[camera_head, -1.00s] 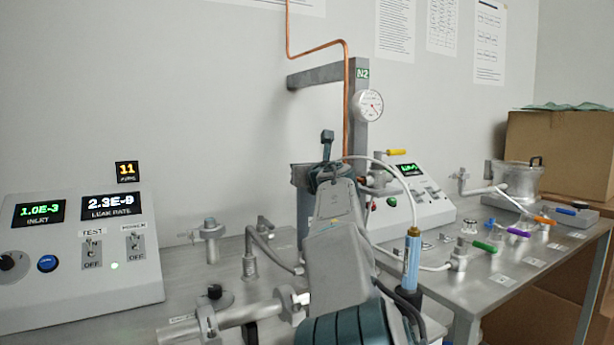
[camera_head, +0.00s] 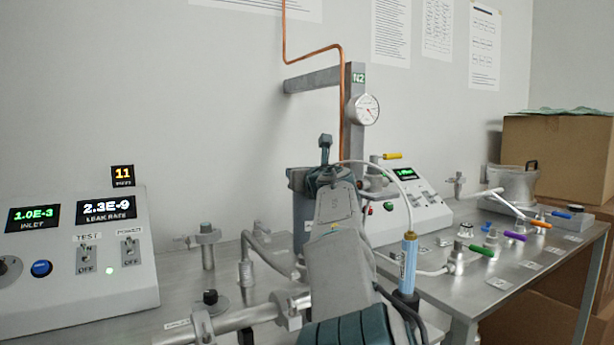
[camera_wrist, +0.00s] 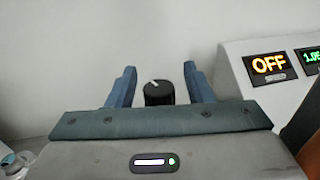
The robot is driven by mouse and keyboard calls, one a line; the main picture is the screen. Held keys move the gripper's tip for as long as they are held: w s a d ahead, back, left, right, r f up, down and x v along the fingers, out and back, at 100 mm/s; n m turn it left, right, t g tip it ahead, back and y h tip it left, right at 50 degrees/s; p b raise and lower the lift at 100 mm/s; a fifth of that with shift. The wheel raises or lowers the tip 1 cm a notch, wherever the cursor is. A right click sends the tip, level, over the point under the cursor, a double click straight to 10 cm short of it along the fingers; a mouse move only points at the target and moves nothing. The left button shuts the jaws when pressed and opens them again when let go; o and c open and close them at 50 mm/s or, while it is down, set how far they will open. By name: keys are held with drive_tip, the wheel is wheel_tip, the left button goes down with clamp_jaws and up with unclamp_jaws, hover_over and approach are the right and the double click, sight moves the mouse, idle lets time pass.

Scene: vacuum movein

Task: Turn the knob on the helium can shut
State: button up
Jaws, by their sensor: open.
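A black knob (camera_wrist: 159,93) with a white pointer line shows in the wrist view, upright between the two blue fingers of my gripper (camera_wrist: 160,88). The fingers are apart, with a gap on each side of the knob. The body below the knob is hidden by my gripper, so I cannot see the helium can itself there. In the head view, my arm and gripper (camera_head: 325,160) cover that spot, and the knob is hidden behind them.
A sloped panel with a green display (camera_head: 404,175) stands just right of my gripper. A light blue cylinder (camera_head: 409,262) on a white hose stands to its right. A leak-rate console (camera_head: 75,250) is at left. A post with a gauge (camera_head: 364,109) rises behind.

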drive_tip(key=b+v, duration=0.1)
drive_tip(key=v, duration=1.2)
drive_tip(key=shift+s+d+b, duration=0.2)
drive_tip(key=shift+s+b, duration=0.15)
drive_tip(key=shift+b, duration=0.05)
drive_tip(key=a+m+h+p, duration=0.9)
drive_tip(key=h+p, duration=0.4)
drive_tip(key=p, duration=1.3)
drive_tip(key=shift+h, duration=0.4)
drive_tip(key=p+x, duration=0.2)
drive_tip(key=x, duration=1.1)
drive_tip(key=shift+w+r, duration=0.1)
drive_tip(key=shift+w, duration=0.3)
